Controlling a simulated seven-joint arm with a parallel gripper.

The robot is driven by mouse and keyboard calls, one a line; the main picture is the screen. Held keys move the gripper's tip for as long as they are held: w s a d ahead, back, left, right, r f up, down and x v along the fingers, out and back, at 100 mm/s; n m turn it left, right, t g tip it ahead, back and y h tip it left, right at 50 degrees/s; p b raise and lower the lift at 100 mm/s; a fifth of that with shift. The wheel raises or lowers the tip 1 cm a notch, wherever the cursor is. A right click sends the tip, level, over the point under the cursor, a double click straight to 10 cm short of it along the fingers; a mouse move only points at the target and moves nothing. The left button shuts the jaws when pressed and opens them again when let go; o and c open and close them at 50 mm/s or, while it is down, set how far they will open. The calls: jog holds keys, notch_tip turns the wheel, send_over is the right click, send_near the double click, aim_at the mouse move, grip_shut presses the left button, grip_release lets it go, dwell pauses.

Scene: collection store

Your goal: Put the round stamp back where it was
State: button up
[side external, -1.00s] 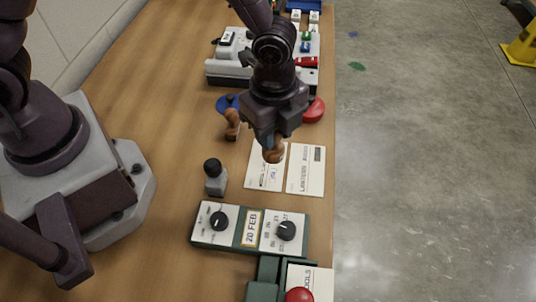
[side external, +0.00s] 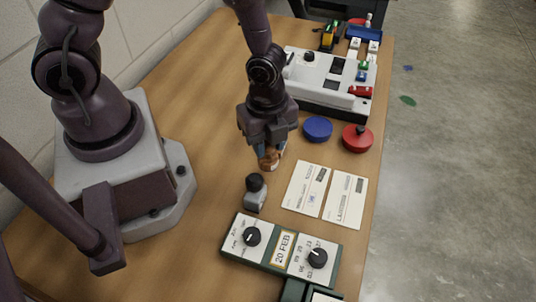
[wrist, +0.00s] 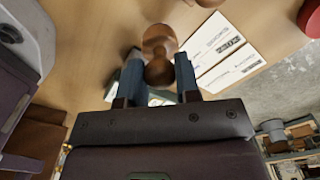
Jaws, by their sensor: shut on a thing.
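My gripper (side external: 268,157) points down and is shut on a wooden-handled stamp (side external: 270,162), held left of the two cards. In the wrist view the stamp's rounded brown handle (wrist: 158,42) sits between the two fingers. Its stamping face is hidden, so I cannot tell its shape. A second brown wooden piece (wrist: 208,3) is cut off at the top of the wrist view. It does not show clearly in the side view. A small grey stamp with a black knob (side external: 255,192) stands on the table just in front of my gripper.
Two printed cards (side external: 345,196) lie right of my gripper. A blue round pad (side external: 317,128) and a red round pad (side external: 357,138) lie behind them. A green-edged date panel (side external: 235,252) is in front, a white machine (side external: 310,92) at the back.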

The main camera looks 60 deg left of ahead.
aim_at(268, 154)
jog(key=shift+f, duration=1.75)
jog(key=shift+f, duration=0.15)
jog(key=o, duration=0.8)
